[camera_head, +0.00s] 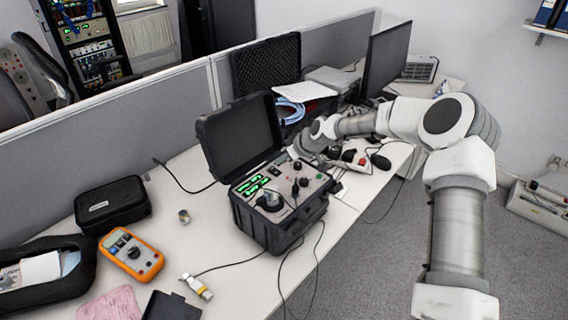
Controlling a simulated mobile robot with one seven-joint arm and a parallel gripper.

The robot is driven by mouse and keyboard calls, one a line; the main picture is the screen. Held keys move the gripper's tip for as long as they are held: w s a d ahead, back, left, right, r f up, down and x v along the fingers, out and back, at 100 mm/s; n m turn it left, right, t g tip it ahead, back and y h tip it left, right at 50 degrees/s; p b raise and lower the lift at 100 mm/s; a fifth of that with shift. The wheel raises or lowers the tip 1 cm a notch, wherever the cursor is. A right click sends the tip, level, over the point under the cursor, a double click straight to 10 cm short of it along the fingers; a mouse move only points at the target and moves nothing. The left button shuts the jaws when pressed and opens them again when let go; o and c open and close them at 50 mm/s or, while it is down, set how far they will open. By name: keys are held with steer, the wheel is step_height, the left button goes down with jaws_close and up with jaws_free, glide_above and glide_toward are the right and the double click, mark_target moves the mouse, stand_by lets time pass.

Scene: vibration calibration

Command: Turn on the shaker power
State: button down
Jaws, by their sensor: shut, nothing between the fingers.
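The shaker unit is an open black case (262,232) on the white desk, with its lid (240,137) raised at the back. Its grey panel (310,187) carries green lit displays (250,184), a round shaker head (270,201) and several small knobs and sockets. The power switch is too small to pick out. My gripper (300,156) is shut and empty at the far right edge of the panel, beside the lid. Its fingertips are small and partly blend with the panel, so I cannot tell whether they touch it.
An orange multimeter (132,254), a black pouch (112,204) and a small metal cylinder (184,217) lie left of the case. Cables run off the desk's front edge. A grey partition (110,117) borders the desk.

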step_height(320, 180, up, 2)
steer(key=shift+r, duration=0.1)
steer(key=s+d+r, duration=0.5)
steer(key=d, duration=0.1)
steer(key=shift+d+r+b, duration=0.15)
steer(key=shift+r+b, duration=0.15)
steer(key=shift+b, duration=0.15)
steer(key=shift+s, duration=0.15)
